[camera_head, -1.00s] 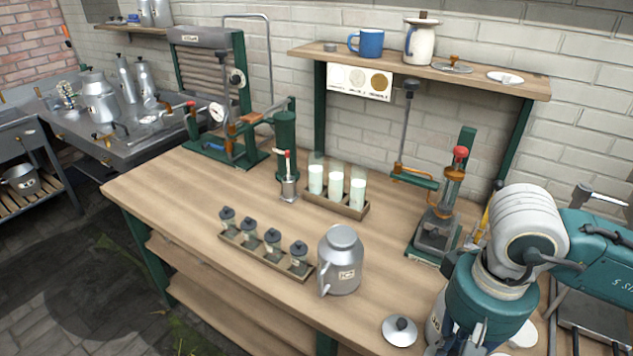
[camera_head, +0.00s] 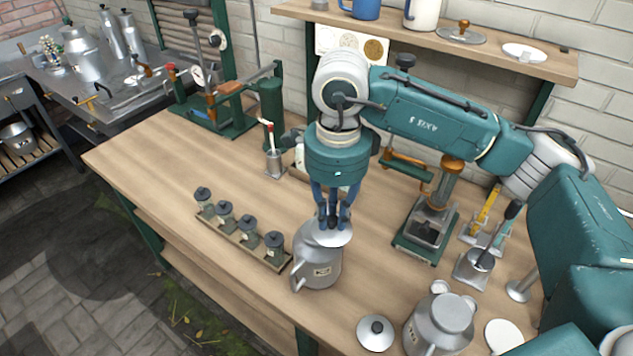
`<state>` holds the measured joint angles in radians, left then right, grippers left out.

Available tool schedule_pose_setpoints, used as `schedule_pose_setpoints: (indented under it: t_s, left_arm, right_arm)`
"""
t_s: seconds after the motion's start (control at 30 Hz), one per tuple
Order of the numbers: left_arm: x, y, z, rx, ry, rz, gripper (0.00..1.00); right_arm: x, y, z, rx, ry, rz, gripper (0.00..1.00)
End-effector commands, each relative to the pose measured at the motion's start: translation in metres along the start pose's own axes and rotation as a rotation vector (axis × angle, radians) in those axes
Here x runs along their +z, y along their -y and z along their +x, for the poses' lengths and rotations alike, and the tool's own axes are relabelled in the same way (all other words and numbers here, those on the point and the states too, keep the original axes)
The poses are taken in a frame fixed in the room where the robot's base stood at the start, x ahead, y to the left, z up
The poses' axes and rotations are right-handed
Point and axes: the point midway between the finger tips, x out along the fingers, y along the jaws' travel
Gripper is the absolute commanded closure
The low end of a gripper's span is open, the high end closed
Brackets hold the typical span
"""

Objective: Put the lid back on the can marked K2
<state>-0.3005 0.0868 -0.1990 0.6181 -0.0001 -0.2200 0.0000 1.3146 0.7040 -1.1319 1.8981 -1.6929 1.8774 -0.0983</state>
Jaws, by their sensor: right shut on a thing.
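A silver can (camera_head: 318,272) with a side spout and a small tag stands near the table's front edge. I cannot read its tag surely. My right gripper (camera_head: 333,222) points down over it, shut on a round silver lid (camera_head: 335,237). The lid hides the can's mouth; I cannot tell whether they touch. A second silver can (camera_head: 436,328) stands at the lower right, partly cut off by the frame. My left gripper is not in view.
A rack of several small dark-capped jars (camera_head: 240,232) stands just left of the can. The wall shelf (camera_head: 440,50) runs behind my arm.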

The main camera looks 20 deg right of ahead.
Motion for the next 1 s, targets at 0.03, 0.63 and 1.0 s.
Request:
schedule_pose_setpoints:
  t_s: [0.03,0.63,1.0]
  left_arm:
    - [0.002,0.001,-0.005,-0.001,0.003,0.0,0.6]
    - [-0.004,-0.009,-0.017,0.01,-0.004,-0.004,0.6]
    - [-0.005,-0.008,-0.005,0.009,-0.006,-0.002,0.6]
  right_arm:
    - [0.005,0.006,-0.006,0.001,0.001,0.138,1.0]
    - [0.03,0.037,-0.027,0.011,-0.018,1.207,1.0]
    - [0.03,0.036,-0.004,0.011,-0.018,1.21,1.0]
